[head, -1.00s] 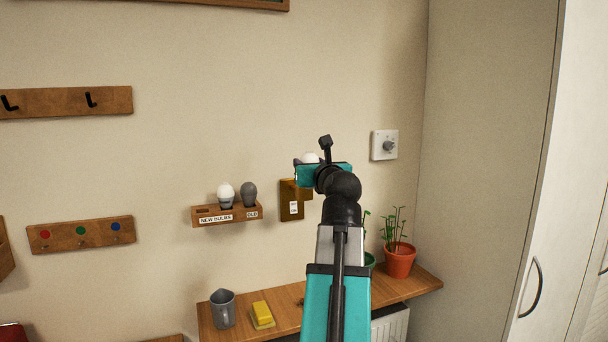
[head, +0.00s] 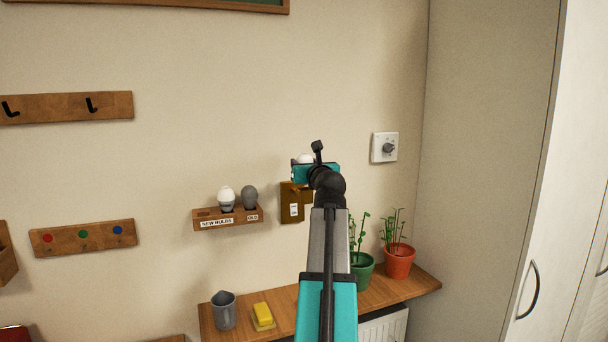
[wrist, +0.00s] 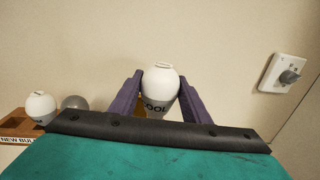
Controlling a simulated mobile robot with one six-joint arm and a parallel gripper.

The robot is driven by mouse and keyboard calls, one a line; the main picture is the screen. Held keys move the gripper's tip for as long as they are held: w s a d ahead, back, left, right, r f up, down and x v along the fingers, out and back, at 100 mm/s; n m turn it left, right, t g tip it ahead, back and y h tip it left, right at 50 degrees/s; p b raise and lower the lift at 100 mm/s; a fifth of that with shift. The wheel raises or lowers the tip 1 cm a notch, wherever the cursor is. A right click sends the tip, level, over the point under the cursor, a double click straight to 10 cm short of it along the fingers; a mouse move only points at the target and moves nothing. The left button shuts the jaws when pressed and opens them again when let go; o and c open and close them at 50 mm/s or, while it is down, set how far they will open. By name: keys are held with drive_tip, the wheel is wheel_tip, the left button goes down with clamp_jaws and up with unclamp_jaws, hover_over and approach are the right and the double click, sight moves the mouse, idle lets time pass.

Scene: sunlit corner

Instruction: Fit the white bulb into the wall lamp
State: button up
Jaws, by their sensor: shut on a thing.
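My gripper (wrist: 158,90) is shut on a white bulb (wrist: 161,80) with a grey band lettered "COOL". Its purple fingers hold the bulb from both sides, rounded end up. In the head view the bulb's white top (head: 305,158) shows just above my teal gripper body (head: 316,174). The wall lamp (head: 292,205), a brown box with a white label, is on the wall just below my gripper. My gripper hides its top, so I cannot tell whether the bulb touches the socket.
Left of the lamp, a wooden bulb rack (head: 227,222) holds a white bulb (head: 226,196) and a grey bulb (head: 250,195) by the "OLD" label. A dial (head: 384,147) is on the wall to the right.

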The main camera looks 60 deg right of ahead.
drive_tip(key=shift+w+d, duration=0.45)
drive_tip(key=shift+d, duration=0.1)
wheel_tip(320, 180, down, 2)
drive_tip(key=shift+a+f+p, duration=0.1)
drive_tip(key=shift+a+p, duration=0.05)
drive_tip(key=shift+p, duration=0.4)
drive_tip(key=shift+f, duration=0.7)
drive_tip(key=shift+f, duration=0.3)
drive_tip(key=o, duration=1)
drive_tip(key=shift+o, duration=0.2)
drive_tip(key=shift+r, duration=0.15)
